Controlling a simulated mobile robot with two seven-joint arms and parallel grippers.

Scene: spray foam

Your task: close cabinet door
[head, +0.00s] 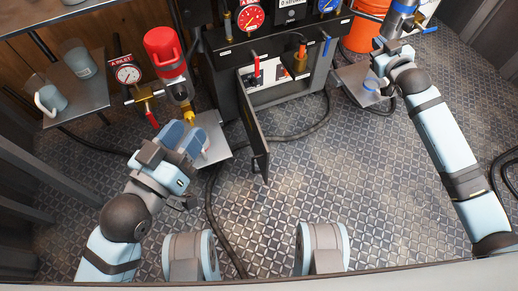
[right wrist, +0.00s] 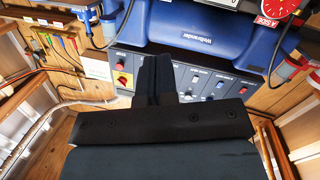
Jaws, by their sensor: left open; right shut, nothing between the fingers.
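The dark cabinet (head: 228,93) stands at the back centre of the head view, with a lit opening in its front. Its door (head: 252,128) stands open, swung out toward me from the left side of the opening, with a handle near its lower end. My left gripper (head: 184,137) is open, to the left of the door and apart from it, over a small metal plate. My right gripper (head: 384,48) is to the right of the cabinet, well away from the door. In the right wrist view its dark fingers (right wrist: 155,80) are shut and empty; the door does not show there.
A red-capped canister (head: 165,50) with a yellow valve stands behind my left gripper. A shelf with cups (head: 78,57) is at left. An orange bucket (head: 360,32) is right of the cabinet. Hoses cross the patterned metal floor (head: 320,185), which is otherwise clear before the door.

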